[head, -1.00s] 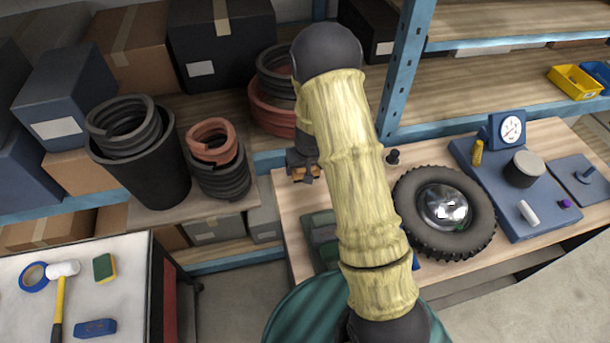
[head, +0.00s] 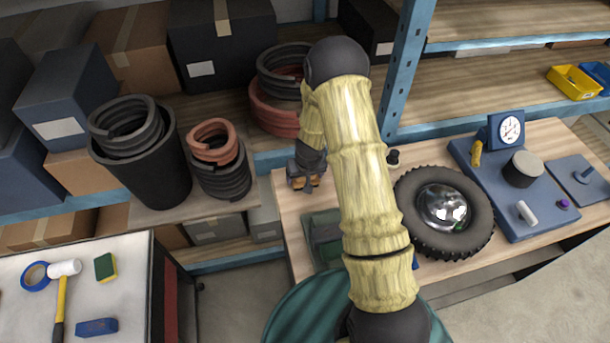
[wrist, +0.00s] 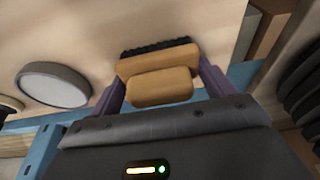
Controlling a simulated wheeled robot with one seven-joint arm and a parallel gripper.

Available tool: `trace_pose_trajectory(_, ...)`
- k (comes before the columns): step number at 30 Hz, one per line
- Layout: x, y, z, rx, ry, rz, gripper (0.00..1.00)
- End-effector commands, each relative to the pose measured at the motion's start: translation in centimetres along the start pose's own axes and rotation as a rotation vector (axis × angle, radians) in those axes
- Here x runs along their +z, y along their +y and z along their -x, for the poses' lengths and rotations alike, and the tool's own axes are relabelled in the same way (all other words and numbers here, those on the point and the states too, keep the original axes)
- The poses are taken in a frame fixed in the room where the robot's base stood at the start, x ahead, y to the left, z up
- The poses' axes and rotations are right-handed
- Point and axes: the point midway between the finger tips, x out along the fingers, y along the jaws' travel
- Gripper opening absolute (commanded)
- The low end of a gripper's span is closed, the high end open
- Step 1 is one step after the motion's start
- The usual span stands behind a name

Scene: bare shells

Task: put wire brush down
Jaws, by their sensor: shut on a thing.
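The wire brush shows in the wrist view (wrist: 158,86) as a tan wooden block with a row of black bristles along its far side. My gripper (wrist: 160,78) has a purple finger at each end of it and is shut on it. In the head view my gripper (head: 304,181) hangs over the left end of the wooden workbench (head: 292,223), with small tan bits of the brush (head: 312,181) showing at its tip. Whether the bristles touch the benchtop I cannot tell. My forearm hides part of the bench.
A green tray (head: 322,222) lies just in front of my gripper. A tyre with a shiny hub (head: 450,240) and a blue board with a gauge (head: 485,185) are to the right. Blue shelf posts (head: 405,75) and coiled springs (head: 222,160) stand behind and left.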

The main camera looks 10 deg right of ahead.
Motion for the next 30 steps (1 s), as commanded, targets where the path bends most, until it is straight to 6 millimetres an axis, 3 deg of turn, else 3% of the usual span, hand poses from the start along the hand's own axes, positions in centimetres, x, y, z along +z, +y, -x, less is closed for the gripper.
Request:
trace_pose_trajectory(2,0.1,0.0,-0.3,0.000,0.000,0.000,0.48)
trace_pose_trajectory(3,0.1,0.0,-0.3,0.000,0.000,0.001,0.85)
trace_pose_trajectory(6,0.1,0.0,-0.2,0.000,0.000,0.000,1.00)
trace_pose_trajectory(17,0.0,0.0,0.3,0.000,0.001,0.001,1.00)
trace_pose_trajectory(30,-0.1,-0.1,5.8,0.001,0.004,0.003,1.00)
